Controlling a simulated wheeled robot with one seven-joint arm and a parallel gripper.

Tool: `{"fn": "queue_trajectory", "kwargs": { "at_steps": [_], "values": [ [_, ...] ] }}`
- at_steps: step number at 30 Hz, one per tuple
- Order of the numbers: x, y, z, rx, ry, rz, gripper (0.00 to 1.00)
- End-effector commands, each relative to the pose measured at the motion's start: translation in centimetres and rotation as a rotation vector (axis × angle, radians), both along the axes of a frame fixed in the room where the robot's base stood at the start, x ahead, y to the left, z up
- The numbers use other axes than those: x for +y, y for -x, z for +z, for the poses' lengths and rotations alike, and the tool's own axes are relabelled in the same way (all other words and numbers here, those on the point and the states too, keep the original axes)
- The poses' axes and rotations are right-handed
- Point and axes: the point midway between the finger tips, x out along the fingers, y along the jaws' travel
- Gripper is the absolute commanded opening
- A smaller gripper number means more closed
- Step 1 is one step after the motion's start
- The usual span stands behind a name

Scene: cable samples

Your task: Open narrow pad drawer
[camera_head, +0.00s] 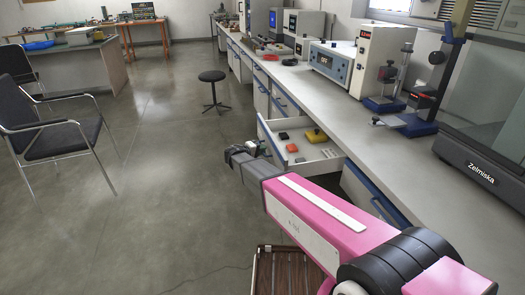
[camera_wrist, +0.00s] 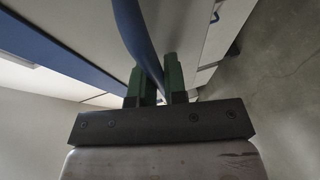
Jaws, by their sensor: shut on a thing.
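A white drawer (camera_head: 318,151) stands pulled out from the bench row in the head view. It holds a dark block (camera_head: 284,135), a red block (camera_head: 292,148), a yellow piece (camera_head: 316,135) and a few small items. My gripper (camera_head: 250,156) is at the drawer's front, at the end of my pink arm. In the wrist view, the two green fingers of my gripper (camera_wrist: 160,82) are shut on a curved blue handle (camera_wrist: 134,28), which runs between them. The handle's grasped part is partly hidden by the fingers.
The long bench top (camera_head: 345,115) carries several instruments along the right. Other closed drawers with blue handles line its front. A black stool (camera_head: 212,77) and a chair (camera_head: 55,135) stand left. The grey floor (camera_head: 165,190) between is clear.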

Motion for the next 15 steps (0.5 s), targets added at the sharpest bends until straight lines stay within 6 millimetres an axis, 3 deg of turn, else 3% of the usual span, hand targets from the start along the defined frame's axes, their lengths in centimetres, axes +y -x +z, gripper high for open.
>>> {"fn": "queue_trajectory", "kwargs": {
  "at_steps": [1, 2, 3, 15],
  "values": [
    [0.03, -0.01, -0.07, 0.001, -0.002, 0.000, 0.00],
    [0.02, 0.00, -0.07, 0.001, -0.002, 0.000, 0.22],
    [0.02, 0.00, -0.07, 0.001, -0.002, 0.000, 0.35],
    [0.51, 0.44, 0.13, 0.000, -0.001, 0.002, 0.36]
  ]
}}
